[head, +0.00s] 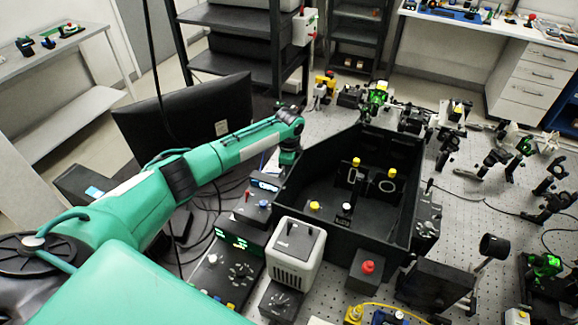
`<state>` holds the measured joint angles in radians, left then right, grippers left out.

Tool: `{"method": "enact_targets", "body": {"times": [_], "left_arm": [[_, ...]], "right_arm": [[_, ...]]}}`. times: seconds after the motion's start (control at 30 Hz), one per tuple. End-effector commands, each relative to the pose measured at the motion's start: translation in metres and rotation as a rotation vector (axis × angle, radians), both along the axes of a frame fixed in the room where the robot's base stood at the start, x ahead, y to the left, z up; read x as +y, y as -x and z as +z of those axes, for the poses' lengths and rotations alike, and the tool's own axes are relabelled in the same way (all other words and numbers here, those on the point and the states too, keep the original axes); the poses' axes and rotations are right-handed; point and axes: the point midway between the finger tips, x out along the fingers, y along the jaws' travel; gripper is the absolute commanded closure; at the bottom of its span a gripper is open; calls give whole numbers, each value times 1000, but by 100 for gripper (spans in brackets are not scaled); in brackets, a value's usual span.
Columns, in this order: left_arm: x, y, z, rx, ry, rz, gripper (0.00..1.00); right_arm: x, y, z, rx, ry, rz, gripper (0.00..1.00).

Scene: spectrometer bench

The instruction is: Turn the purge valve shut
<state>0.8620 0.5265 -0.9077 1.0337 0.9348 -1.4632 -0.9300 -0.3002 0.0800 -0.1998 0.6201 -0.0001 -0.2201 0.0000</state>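My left arm reaches in from the left, and its wrist bends down at the near-left wall of a black open-topped enclosure (322,228). The end of my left gripper (288,158) is small and dark there, and its fingers cannot be made out. No valve is clearly labelled. A red knob (367,267) sits on a dark block at the enclosure's front. Red and yellow fittings (325,82) stand farther back. I cannot tell which is the purge valve. My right gripper is out of view.
A white-and-grey unit (294,252) and a panel with green readouts (236,262) stand in front of the enclosure. A black monitor (190,105) stands behind my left arm. Optics on posts (497,157) crowd the perforated bench at right. Cables lie below my arm.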

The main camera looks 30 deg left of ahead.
Motion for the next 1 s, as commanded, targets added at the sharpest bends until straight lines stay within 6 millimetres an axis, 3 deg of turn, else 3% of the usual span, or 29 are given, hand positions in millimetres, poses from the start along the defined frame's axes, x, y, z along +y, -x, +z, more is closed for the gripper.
{"method": "enact_targets", "body": {"times": [0.37,0.4,0.5,0.83,1.0], "left_arm": [[0,-1,2,-3,0,32,100],[0,-1,2,-3,0,32,75],[0,-1,1,-2,0,31,61],[0,-1,4,-1,1,31,61],[0,-1,25,-5,0,29,61]], "right_arm": [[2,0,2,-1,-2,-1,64],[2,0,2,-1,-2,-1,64],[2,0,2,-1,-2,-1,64],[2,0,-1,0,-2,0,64],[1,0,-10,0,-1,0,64]]}}
